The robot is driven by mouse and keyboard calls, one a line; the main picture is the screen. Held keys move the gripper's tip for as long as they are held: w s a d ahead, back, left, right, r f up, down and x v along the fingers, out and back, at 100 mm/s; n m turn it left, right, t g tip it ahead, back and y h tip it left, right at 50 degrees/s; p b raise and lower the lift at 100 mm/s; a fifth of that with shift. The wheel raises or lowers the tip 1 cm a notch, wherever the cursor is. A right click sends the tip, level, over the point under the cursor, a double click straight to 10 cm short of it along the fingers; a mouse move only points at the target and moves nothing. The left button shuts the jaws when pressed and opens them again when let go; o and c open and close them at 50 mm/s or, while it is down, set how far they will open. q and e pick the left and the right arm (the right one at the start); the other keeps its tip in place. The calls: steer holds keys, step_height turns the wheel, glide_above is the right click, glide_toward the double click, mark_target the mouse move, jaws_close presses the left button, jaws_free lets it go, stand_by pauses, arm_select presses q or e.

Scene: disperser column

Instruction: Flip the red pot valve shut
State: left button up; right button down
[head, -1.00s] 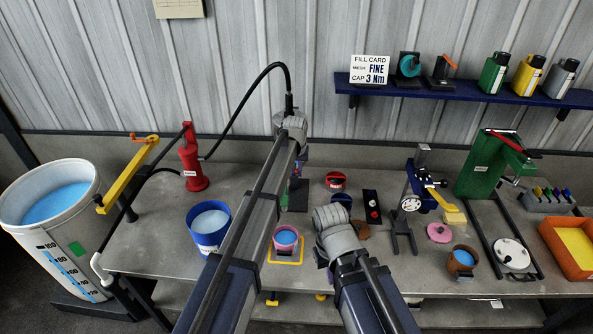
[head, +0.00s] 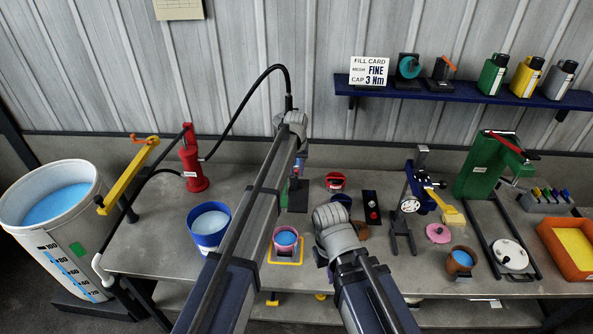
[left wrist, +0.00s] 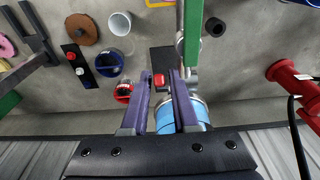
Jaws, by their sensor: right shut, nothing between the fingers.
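A small red block-like piece (left wrist: 158,80), perhaps the red pot valve's handle, shows between the two fingertips of my left gripper (left wrist: 160,76) in the left wrist view. The fingers are apart; I cannot tell whether either touches it. A silver and blue-banded cylinder (left wrist: 192,112) lies just beside and partly behind the right-hand finger, below a green post (left wrist: 193,25).
A red pump (head: 193,168) with a black hose stands to the left. A red cup (head: 336,181), a black switch panel (head: 371,208) and a blue bucket (head: 208,230) stand nearby. A pink pot (head: 285,237) sits on a yellow-framed spot.

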arm_select(q)
steer(key=r+p, duration=0.4)
steer(key=r, duration=0.1)
steer(key=s+r+p, duration=0.1)
steer(key=r+p, duration=0.1)
steer(key=p, duration=0.1)
steer(key=shift+r, duration=0.3)
steer(key=shift+f, duration=0.1)
steer(key=shift+c, duration=0.3)
